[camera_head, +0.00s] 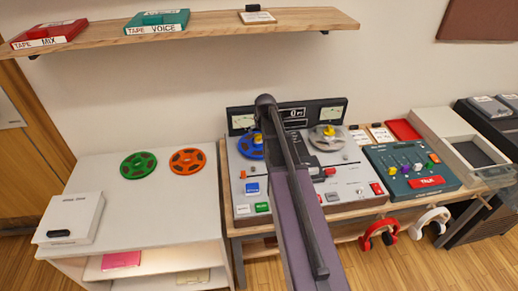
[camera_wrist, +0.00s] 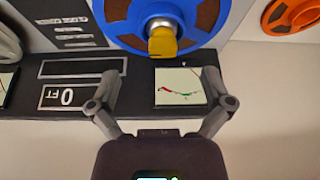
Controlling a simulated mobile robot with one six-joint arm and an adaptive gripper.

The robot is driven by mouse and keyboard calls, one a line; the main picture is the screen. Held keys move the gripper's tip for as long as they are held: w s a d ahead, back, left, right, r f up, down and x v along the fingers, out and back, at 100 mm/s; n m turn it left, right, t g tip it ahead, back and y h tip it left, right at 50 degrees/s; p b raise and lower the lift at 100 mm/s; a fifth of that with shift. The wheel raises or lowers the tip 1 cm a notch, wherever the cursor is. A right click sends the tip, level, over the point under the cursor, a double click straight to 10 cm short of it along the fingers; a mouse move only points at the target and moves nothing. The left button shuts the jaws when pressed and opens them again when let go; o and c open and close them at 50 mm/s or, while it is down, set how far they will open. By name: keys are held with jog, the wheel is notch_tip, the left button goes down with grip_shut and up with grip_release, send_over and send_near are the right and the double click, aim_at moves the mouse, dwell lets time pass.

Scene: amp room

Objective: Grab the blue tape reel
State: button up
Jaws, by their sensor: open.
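The blue tape reel (camera_head: 246,150) sits on the left spindle of the tape deck (camera_head: 240,183), partly hidden behind my arm in the head view. In the wrist view the blue tape reel (camera_wrist: 157,9) is at the top centre, cut off by the frame edge, with a yellow knob (camera_wrist: 162,43) at its hub. My gripper (camera_wrist: 160,82) is open and empty, its fingers apart over the deck's black meter panel. The reel and knob lie beyond the fingertips in the picture, and I see no contact. The head view does not show my fingers clearly.
A green reel (camera_head: 138,165) and an orange reel (camera_head: 187,161) lie on the white cabinet at left. A grey reel (camera_head: 326,137) with a yellow knob sits on the deck's right spindle. A mixer (camera_head: 410,165) stands to the right. A wooden shelf (camera_head: 220,25) hangs above.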

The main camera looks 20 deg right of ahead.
aim_at(259, 138)
jog(key=shift+b+x, duration=1.25)
jog(key=shift+x, duration=0.4)
jog(key=shift+a+b+x, duration=0.2)
jog(key=shift+b+x, duration=2.2)
jog(key=shift+x, duration=0.2)
jog(key=c, duration=1)
jog(key=shift+r, duration=0.15)
jog(key=shift+c, duration=0.2)
notch_tip(259, 138, up, 18)
jog(key=p, duration=1.8)
